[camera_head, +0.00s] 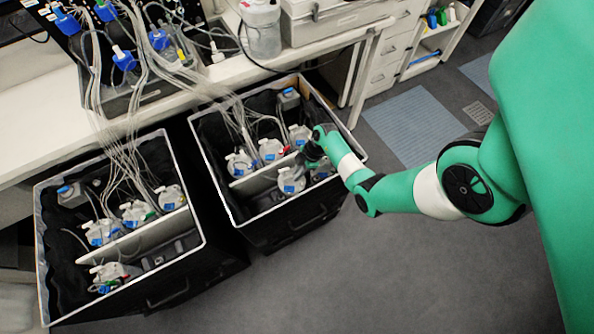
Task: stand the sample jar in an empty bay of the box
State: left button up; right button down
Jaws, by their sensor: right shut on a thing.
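My right gripper (311,158) is inside the right-hand black box (230,203), near the right end of its pale divider. It is shut on a sample jar, but its fingers are small and dark, and the contact is hard to see. A white-topped jar with a blue mark (291,181) is just left of and below the fingers, on the near side of the divider. I cannot tell which of these two is held. My left gripper is out of view.
Several jars with tubes, such as one with a blue mark (239,163), stand behind the divider. A second black box (40,250) with jars is at left. A bench (60,150) with tubing and bottles runs behind. The floor (400,270) in front is clear.

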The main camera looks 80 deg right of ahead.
jog(key=shift+f+b, duration=1.25)
jog(key=shift+f, duration=0.9)
jog(key=c, duration=0.8)
grip_release()
notch_tip(320, 180, up, 9)
jog(key=p, duration=1)
jog(key=shift+r+p, duration=0.15)
jog(key=shift+p, duration=0.15)
